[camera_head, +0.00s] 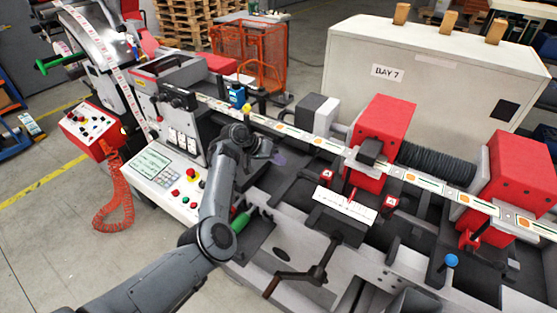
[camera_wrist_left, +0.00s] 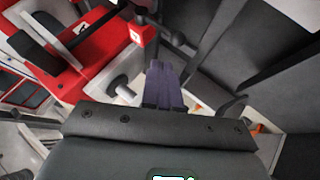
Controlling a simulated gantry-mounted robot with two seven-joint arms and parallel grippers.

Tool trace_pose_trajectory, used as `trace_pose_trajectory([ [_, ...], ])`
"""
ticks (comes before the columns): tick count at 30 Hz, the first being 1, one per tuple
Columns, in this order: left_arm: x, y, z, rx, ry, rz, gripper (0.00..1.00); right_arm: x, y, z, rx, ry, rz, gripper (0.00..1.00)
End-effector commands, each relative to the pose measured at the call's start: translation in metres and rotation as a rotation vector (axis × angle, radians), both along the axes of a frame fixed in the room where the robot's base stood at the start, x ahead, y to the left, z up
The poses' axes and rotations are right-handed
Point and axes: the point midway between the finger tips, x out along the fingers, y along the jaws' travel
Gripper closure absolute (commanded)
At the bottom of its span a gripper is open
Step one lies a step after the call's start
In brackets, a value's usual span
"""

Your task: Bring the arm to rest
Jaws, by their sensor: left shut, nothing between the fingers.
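My left arm comes in from the lower left in the head view and reaches over the front of the label rewinder (camera_head: 310,235). My left gripper (camera_head: 279,159) is over the machine bed, below the label strip (camera_head: 300,134), and looks empty. In the left wrist view its purple-grey fingers (camera_wrist_left: 164,84) are together with nothing between them. A red machine part (camera_wrist_left: 95,55) and grey panels lie beyond the fingers in that view. My right gripper does not show.
The control panel (camera_head: 153,166) with buttons stands left of my forearm. A green handle (camera_head: 240,221) is close beside the arm. Red blocks (camera_head: 383,125) and a crank (camera_head: 300,272) are to the right. A coiled orange hose (camera_head: 118,200) hangs at the left.

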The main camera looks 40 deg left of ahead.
Motion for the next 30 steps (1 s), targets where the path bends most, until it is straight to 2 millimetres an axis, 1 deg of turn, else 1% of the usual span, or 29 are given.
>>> trace_pose_trajectory([
  [11, -0.001, 0.001, -0.002, 0.004, 0.003, 0.003, 1.00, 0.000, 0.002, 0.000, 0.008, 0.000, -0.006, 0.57],
  [14, -0.008, 0.008, -0.012, 0.029, 0.024, 0.016, 1.00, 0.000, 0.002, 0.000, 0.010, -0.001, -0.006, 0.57],
  [16, -0.020, 0.018, -0.027, 0.067, 0.054, 0.036, 1.00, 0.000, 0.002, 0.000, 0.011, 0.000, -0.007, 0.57],
  [17, -0.026, 0.023, -0.034, 0.088, 0.070, 0.047, 1.00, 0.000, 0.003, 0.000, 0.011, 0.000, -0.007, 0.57],
  [20, -0.055, 0.042, -0.062, 0.186, 0.136, 0.088, 1.00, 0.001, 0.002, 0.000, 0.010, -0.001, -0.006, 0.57],
  [21, -0.070, 0.050, -0.073, 0.235, 0.164, 0.103, 1.00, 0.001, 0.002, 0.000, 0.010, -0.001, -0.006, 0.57],
  [23, -0.092, 0.058, -0.088, 0.313, 0.205, 0.122, 1.00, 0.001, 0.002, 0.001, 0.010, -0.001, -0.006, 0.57],
  [24, -0.108, 0.061, -0.097, 0.367, 0.229, 0.130, 1.00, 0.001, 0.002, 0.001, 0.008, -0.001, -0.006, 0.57],
  [26, -0.130, 0.061, -0.108, 0.446, 0.261, 0.134, 1.00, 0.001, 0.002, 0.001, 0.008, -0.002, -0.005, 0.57],
  [27, -0.144, 0.058, -0.114, 0.495, 0.276, 0.132, 1.00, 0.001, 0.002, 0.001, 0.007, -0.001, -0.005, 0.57],
  [29, -0.165, 0.050, -0.122, 0.564, 0.292, 0.121, 1.00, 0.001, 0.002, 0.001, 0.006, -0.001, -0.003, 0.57],
  [30, -0.179, 0.041, -0.126, 0.604, 0.300, 0.110, 1.00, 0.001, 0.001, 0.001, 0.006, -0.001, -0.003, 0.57],
])
